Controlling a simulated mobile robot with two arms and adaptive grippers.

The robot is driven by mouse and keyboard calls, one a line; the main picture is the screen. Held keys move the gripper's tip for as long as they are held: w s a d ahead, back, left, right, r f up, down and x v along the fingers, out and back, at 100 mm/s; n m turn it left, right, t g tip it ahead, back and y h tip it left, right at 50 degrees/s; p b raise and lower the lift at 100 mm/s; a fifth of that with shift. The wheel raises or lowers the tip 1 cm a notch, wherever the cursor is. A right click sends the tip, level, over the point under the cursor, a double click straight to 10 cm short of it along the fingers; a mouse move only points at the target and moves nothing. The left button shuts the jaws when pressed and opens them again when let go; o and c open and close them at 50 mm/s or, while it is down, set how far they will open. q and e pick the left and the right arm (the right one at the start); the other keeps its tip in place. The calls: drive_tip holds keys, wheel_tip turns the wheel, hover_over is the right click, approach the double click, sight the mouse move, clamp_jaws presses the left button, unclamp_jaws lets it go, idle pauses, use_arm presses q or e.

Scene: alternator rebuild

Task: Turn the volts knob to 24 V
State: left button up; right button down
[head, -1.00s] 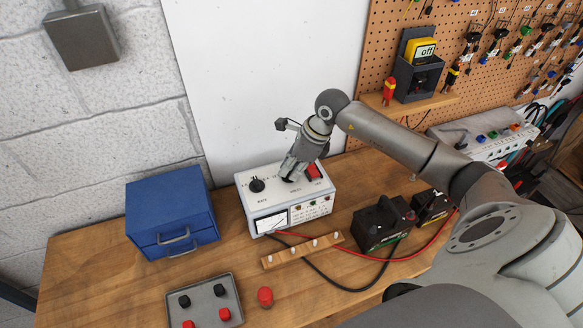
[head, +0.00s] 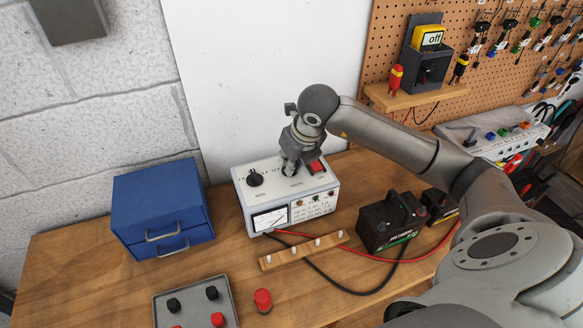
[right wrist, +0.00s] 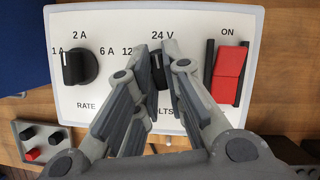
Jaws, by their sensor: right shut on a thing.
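The white charger box (head: 240,190) stands on the bench; its top panel also shows in the right wrist view (right wrist: 110,20). My right gripper (head: 290,172) comes down on the panel from above. In the right wrist view, my right gripper (right wrist: 158,80) has its fingers on both sides of the black volts knob (right wrist: 157,70) and is shut on it. The knob's visible end points up, toward the 24 V label (right wrist: 162,36); the 12 label is partly covered by a finger. The fingers hide the knob's lower part and some of the VOLTS lettering. My left gripper is out of view.
The rate knob (right wrist: 78,67) is left of the fingers, and the red power switch (right wrist: 228,75) is close on the right. A blue drawer box (head: 160,205), a wooden strip with pegs (head: 300,251), a grey tray (head: 160,312) and a black battery (head: 388,222) stand around the charger.

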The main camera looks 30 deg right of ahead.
drive_tip(key=shift+r+m+h+b, duration=0.1)
drive_tip(key=shift+m+h+b, duration=0.5)
drive_tip(key=shift+m, duration=0.6)
drive_tip(key=c, duration=1.5)
unclamp_jaws()
drive_tip(key=v, duration=1.2)
